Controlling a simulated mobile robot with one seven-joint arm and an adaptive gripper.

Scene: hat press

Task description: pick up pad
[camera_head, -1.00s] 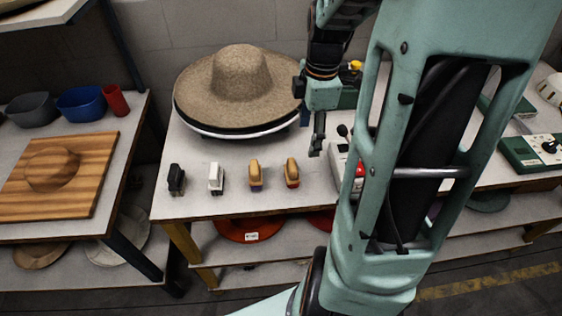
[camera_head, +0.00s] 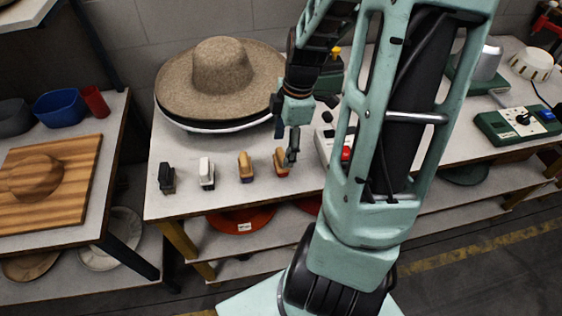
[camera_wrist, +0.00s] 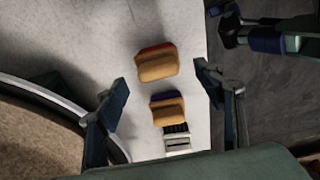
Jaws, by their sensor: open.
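Several small pads stand in a row near the front edge of the table. The rightmost tan pad with a red base (camera_head: 280,165) is right by my gripper (camera_head: 291,152). In the wrist view this tan pad (camera_wrist: 157,63) lies between and ahead of the two open fingers (camera_wrist: 161,78), with no contact visible. A second tan pad with a blue base (camera_head: 245,167) is to its left and also shows in the wrist view (camera_wrist: 167,112). A white pad (camera_head: 206,174) and a black pad (camera_head: 167,178) stand further left. My gripper is open and empty.
A wide-brimmed felt hat (camera_head: 220,75) sits on a round stand behind the pads. A white box with a red button (camera_head: 346,153) is to the right of my gripper. A side table with a wooden board (camera_head: 75,190) is at left.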

